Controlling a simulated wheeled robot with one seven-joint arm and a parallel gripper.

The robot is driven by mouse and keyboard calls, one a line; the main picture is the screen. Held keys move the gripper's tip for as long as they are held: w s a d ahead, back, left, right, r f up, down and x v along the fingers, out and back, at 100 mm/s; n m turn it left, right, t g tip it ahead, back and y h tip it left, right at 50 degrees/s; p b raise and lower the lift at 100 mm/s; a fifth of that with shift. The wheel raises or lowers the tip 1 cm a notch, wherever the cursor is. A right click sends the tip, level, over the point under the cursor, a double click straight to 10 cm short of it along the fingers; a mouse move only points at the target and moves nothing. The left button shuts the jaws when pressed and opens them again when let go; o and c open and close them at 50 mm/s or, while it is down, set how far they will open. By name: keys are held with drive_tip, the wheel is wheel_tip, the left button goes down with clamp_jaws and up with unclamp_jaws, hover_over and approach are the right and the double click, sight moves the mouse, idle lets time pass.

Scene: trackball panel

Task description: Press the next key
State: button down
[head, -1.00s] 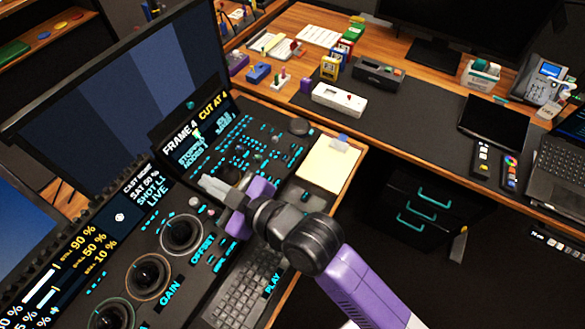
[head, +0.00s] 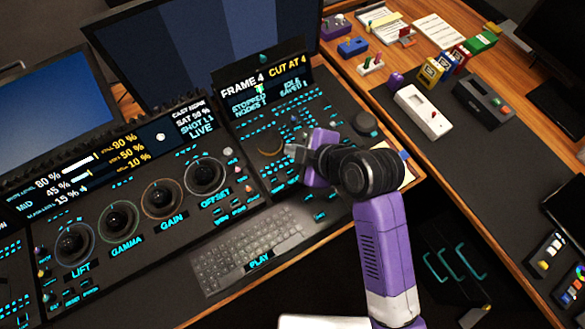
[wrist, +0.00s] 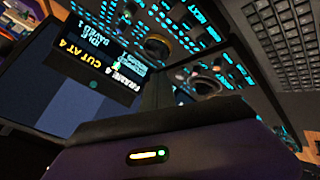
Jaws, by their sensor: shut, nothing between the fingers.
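The trackball panel (head: 215,212) is a dark desk with glowing cyan keys and labels. Its right section holds rows of small keys (head: 292,128) below a small screen (head: 262,86) reading "FRAME 4" and "CUT AT 4". My gripper (head: 291,151) is shut and empty, its tip over this right section, left of its purple body. In the wrist view my gripper (wrist: 155,92) points toward the panel, with glowing keys (wrist: 205,58) beyond it. Contact with a key cannot be seen.
Several trackballs in rings, one at offset (head: 205,176), line the panel's left part. A keyboard (head: 252,243) lies in front. A big monitor (head: 200,45) stands behind. To the right, a side desk holds a white box (head: 424,110) and a dark box (head: 483,103).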

drive_tip(key=shift+f, duration=0.15)
drive_tip(key=b, duration=0.6)
hover_over(293, 174)
wheel_tip(293, 174, down, 7)
drive_tip(key=shift+r, duration=0.2)
drive_tip(key=shift+f+b, duration=0.7)
drive_tip(key=shift+f, duration=0.25)
drive_tip(key=shift+f, duration=0.1)
idle(0.7)
drive_tip(key=shift+f, duration=0.3)
drive_tip(key=shift+f+b, duration=0.5)
drive_tip(key=shift+f, duration=0.1)
idle(0.9)
drive_tip(key=shift+r, duration=0.15)
drive_tip(key=shift+r+p, duration=0.85)
drive_tip(key=shift+r, duration=0.1)
